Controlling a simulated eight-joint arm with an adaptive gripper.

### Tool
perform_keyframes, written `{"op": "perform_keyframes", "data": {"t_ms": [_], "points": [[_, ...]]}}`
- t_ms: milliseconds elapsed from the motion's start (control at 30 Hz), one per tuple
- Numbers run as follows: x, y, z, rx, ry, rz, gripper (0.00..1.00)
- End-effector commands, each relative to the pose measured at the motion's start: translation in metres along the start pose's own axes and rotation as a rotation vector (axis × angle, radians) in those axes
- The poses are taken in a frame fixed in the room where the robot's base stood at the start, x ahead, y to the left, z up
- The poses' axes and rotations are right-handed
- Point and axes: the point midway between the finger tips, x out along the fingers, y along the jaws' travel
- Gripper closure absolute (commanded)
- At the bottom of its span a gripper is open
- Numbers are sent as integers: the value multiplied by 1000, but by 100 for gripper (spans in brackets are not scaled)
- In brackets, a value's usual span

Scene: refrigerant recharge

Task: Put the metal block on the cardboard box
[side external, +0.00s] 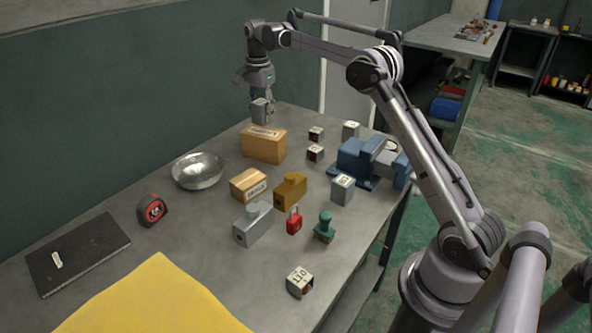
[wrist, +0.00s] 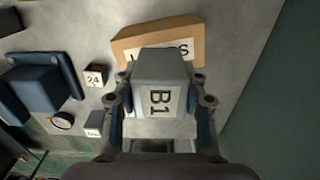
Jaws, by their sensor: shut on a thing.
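My gripper (side external: 262,93) is shut on a grey metal block (side external: 261,111), which appears in the side view just above and behind the larger cardboard box (side external: 263,148). In the wrist view, the metal block (wrist: 160,72) bears a white "B1" label and sits between both fingers of my gripper (wrist: 162,98). The cardboard box (wrist: 199,37) shows beyond the block there, and the block covers part of the box's label. I cannot tell the exact gap between block and box. The top of the box looks bare.
A smaller cardboard box (side external: 249,186), a metal bowl (side external: 198,171) and a brown block (side external: 290,191) stand nearer on the grey table. A blue vise (side external: 357,163) and small labelled blocks (side external: 315,154) stand to the right. A dark green wall (side external: 120,90) runs behind the table.

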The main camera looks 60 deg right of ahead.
Motion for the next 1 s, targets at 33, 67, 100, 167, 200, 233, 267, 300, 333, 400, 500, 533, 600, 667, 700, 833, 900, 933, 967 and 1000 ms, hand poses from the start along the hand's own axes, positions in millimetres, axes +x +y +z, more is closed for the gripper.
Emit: {"op": "perform_keyframes", "data": {"t_ms": [33, 67, 100, 167, 200, 233, 267, 300, 333, 400, 500, 533, 600, 667, 700, 833, 900, 933, 967, 1000], "points": [[6, 0, 0, 0, 0, 0, 100], [10, 0, 0, 0, 0, 0, 100], [14, 0, 0, 0, 0, 0, 100], [21, 0, 0, 0, 0, 0, 100], [24, 0, 0, 0, 0, 0, 100], [26, 1, 0, 0, 0, 0, 100], [27, 1, 0, 0, 0, 0, 100], [28, 1, 0, 0, 0, 0, 100], [28, 1, 0, 0, 0, 0, 100], [28, 1, 0, 0, 0, 0, 100], [28, 1, 0, 0, 0, 0, 100], [28, 1, 0, 0, 0, 0, 100], [29, 1, 0, 0, 0, 0, 100], [30, 1, 0, 0, 0, 0, 100], [31, 1, 0, 0, 0, 0, 100], [32, 0, 0, 0, 0, 0, 35], [32, 0, 0, 0, 0, 0, 35], [32, 0, 0, 0, 0, 0, 35], [32, 0, 0, 0, 0, 0, 35], [32, 0, 0, 0, 0, 0, 35]]}}
